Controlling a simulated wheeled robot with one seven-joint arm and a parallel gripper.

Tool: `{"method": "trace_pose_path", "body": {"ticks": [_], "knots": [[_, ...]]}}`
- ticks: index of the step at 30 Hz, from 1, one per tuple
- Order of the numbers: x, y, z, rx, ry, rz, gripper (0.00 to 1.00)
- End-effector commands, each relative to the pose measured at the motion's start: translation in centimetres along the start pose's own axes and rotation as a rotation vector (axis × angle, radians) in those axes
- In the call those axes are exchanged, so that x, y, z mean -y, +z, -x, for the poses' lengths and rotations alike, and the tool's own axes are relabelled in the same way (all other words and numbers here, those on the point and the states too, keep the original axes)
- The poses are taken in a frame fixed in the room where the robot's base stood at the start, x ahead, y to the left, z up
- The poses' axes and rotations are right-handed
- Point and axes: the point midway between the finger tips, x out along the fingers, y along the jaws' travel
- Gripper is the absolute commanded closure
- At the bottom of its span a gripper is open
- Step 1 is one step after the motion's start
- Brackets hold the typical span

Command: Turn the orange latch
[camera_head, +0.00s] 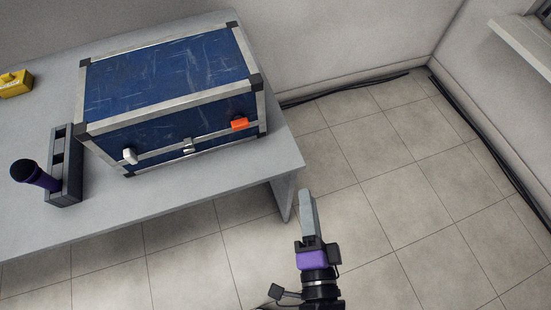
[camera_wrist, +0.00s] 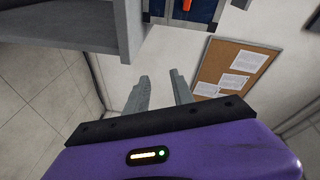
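The orange latch (camera_head: 239,123) is on the front face of a blue case (camera_head: 165,75) with metal edges, near its right end. The case stands closed on a grey table. In the wrist view a small orange piece, likely the latch (camera_wrist: 187,5), shows at the top edge against the blue case (camera_wrist: 205,10). My gripper (camera_head: 307,196) is in front of the table and to the right of the case, apart from the latch. In the wrist view its two fingers (camera_wrist: 160,88) stand apart with nothing between them, so it is open.
A white latch (camera_head: 129,156) and a metal clasp (camera_head: 188,146) are on the same face. A microphone (camera_head: 35,176) in a dark holder (camera_head: 66,165) and a yellow object (camera_head: 15,83) are at left on the table (camera_head: 215,196). Floor right of the table is clear apart from cables (camera_head: 490,140) along the wall.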

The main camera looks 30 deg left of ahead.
Motion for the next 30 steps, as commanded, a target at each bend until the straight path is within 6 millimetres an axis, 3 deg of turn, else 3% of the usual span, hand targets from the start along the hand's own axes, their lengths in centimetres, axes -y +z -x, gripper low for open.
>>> {"method": "trace_pose_path", "body": {"ticks": [1,3,9,17,30], "knots": [[1.3,1.7,-2.3,0.047,-0.040,-0.064,0.71],[2.9,3.6,-4.6,0.103,-0.074,-0.149,0.71],[6.4,7.6,-8.3,0.222,-0.123,-0.303,0.71],[7.6,8.7,-9.9,0.252,-0.131,-0.344,0.71],[8.6,9.8,-15.0,0.250,-0.132,-0.341,0.71]]}}
